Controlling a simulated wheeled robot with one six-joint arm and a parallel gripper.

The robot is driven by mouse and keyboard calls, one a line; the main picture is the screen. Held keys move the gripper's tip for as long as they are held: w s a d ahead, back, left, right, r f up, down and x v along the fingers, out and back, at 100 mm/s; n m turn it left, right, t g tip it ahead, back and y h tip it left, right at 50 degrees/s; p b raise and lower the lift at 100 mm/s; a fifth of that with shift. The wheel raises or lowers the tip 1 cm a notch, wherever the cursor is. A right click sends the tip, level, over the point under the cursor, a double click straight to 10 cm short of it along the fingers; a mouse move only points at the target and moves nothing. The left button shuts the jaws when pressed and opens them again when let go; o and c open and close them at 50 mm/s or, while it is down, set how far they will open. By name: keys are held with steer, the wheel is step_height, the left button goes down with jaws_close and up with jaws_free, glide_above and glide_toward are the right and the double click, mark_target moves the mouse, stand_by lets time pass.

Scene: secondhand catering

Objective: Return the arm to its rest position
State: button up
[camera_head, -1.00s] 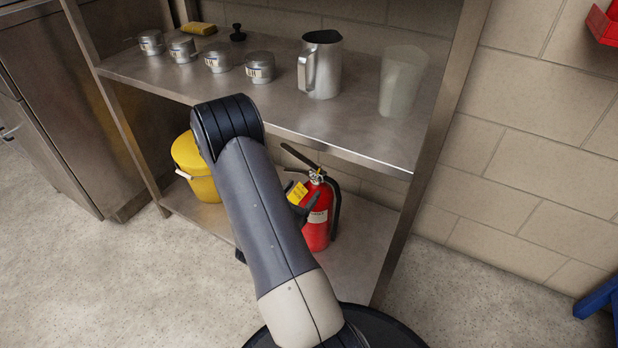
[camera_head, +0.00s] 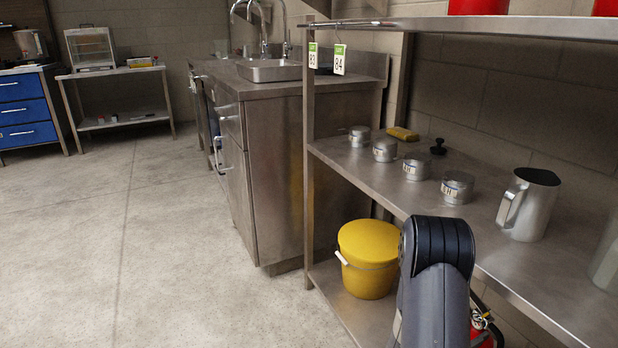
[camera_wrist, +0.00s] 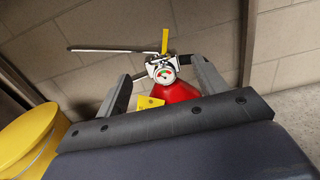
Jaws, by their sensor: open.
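My gripper (camera_wrist: 160,70) shows in the wrist view with its two fingers apart and nothing held between them. A red fire extinguisher (camera_wrist: 180,93) with a gauge and a yellow tag appears beyond the fingers; I cannot tell how far. In the head view my arm rises at the lower right in front of the shelf unit, and my gripper is hidden. Part of the extinguisher (camera_head: 482,332) shows to the right of my arm.
A yellow bucket (camera_head: 367,259) stands on the lower shelf, left of my arm. The steel middle shelf (camera_head: 487,230) carries several tins, a yellow sponge (camera_head: 402,133) and a metal jug (camera_head: 528,204). A sink cabinet (camera_head: 278,170) stands behind. The floor (camera_head: 150,250) at left is clear.

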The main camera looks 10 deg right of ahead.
mark_target(485, 311)
steer(key=b+x, duration=0.2)
steer(key=x, duration=0.5)
steer(key=shift+w+d+f, duration=0.1)
steer(key=shift+d, duration=0.15)
steer(key=shift+a, duration=0.1)
